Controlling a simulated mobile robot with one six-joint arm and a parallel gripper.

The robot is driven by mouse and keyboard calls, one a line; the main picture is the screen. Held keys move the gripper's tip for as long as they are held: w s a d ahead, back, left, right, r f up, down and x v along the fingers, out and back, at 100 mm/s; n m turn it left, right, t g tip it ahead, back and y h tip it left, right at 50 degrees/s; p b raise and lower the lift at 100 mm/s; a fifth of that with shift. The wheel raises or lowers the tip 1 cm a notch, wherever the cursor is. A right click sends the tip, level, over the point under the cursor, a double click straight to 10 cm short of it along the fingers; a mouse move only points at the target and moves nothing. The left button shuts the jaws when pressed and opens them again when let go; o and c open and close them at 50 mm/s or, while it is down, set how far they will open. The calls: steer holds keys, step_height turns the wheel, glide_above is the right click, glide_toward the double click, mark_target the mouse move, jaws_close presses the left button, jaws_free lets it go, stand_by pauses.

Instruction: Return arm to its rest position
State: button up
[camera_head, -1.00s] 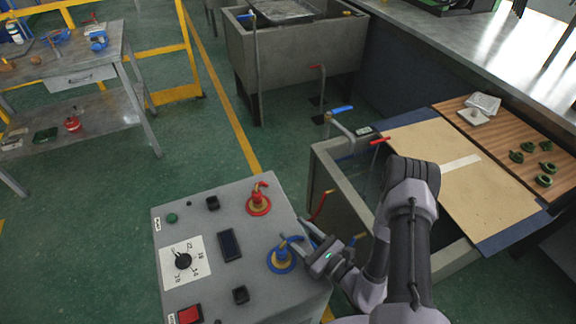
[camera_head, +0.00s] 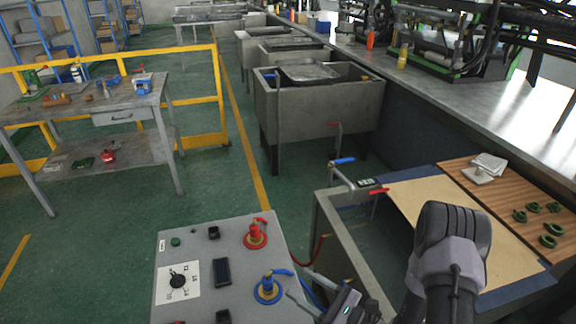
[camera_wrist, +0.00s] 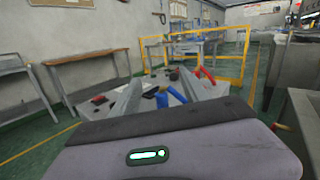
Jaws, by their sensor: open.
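My gripper (camera_head: 312,302) is low in the head view, just right of the wax machine's grey control panel (camera_head: 203,262). In the wrist view its two fingers (camera_wrist: 162,98) stand apart with nothing held between them. The panel carries a blue valve (camera_head: 268,287) and a red valve (camera_head: 256,236). The gripper's tips are close to the blue valve on its right side; I cannot tell whether they touch it. In the wrist view the blue valve (camera_wrist: 162,98) shows between the fingers, beyond them.
A grey sink (camera_head: 330,215) with red and blue taps stands right of the panel. A board (camera_head: 440,215) and a wooden mat (camera_head: 510,205) with green wax pieces lie on the bench. A work table (camera_head: 120,112) and yellow railing (camera_head: 205,100) are at left. The green floor between is clear.

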steer(key=s+a+r+n+g+y, duration=0.1)
steer(key=s+a+r+n+g, duration=0.25)
steer(key=r+n+g, duration=0.2)
steer(key=s+a+r+n+g, duration=0.2)
steer(key=s+r+n+g, duration=0.25)
steer(key=r, duration=0.25)
steer(key=s+r+n+g+h, duration=0.3)
steer(key=s+r+n+h, duration=0.15)
steer(key=s+n, duration=0.2)
steer(key=s+d+r+n+t+h, duration=0.2)
steer(key=s+d+r+t+h, duration=0.1)
steer(key=d+r+t+h, duration=0.4)
steer(key=d+t+h, duration=0.1)
steer(key=d+h, duration=0.2)
steer(key=d, duration=0.2)
steer(key=shift+n, duration=0.35)
steer(key=shift+a, duration=0.1)
